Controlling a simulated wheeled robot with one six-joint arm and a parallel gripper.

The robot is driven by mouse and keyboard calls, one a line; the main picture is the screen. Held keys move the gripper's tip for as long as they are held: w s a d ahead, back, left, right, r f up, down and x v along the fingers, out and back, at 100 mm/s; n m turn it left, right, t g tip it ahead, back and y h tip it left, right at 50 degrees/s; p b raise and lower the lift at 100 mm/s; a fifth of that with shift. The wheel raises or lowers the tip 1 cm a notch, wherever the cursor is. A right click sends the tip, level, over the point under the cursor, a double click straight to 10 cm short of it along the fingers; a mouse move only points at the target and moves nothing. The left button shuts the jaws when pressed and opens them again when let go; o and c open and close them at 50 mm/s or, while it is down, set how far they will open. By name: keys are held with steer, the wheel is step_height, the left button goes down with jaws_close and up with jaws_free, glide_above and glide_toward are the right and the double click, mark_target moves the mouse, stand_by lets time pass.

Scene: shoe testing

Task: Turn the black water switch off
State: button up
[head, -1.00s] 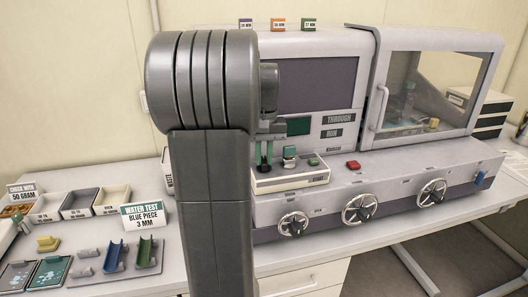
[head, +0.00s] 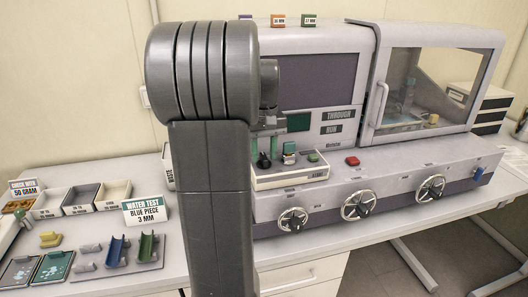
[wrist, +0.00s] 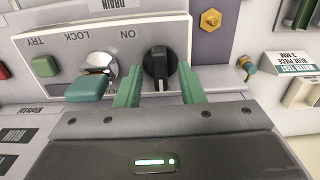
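The black water switch (wrist: 160,65) is a round knob on a light grey panel, beside an upside-down "ON" label in the wrist view. A pale mark shows on its lower side. My gripper (wrist: 159,88) is open, with one green finger on each side of the knob. A small gap shows on both sides in the wrist view. In the head view the black switch (head: 264,161) stands on the small control box, below and between the fingers of my gripper (head: 264,146). The fingertips' depth relative to the knob is hard to tell.
A teal-topped switch (wrist: 88,86) stands close left of my fingers in the wrist view, with a green button (wrist: 44,66) beyond it. A brass fitting (wrist: 246,66) is on the right.

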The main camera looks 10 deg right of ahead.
mark_target(264, 156)
step_height(264, 156, up, 14)
stand_by(0.7)
steer(key=shift+f, duration=0.25)
step_height(264, 156, down, 14)
steer(key=shift+r, duration=0.15)
stand_by(0.3)
steer(key=shift+r, duration=0.1)
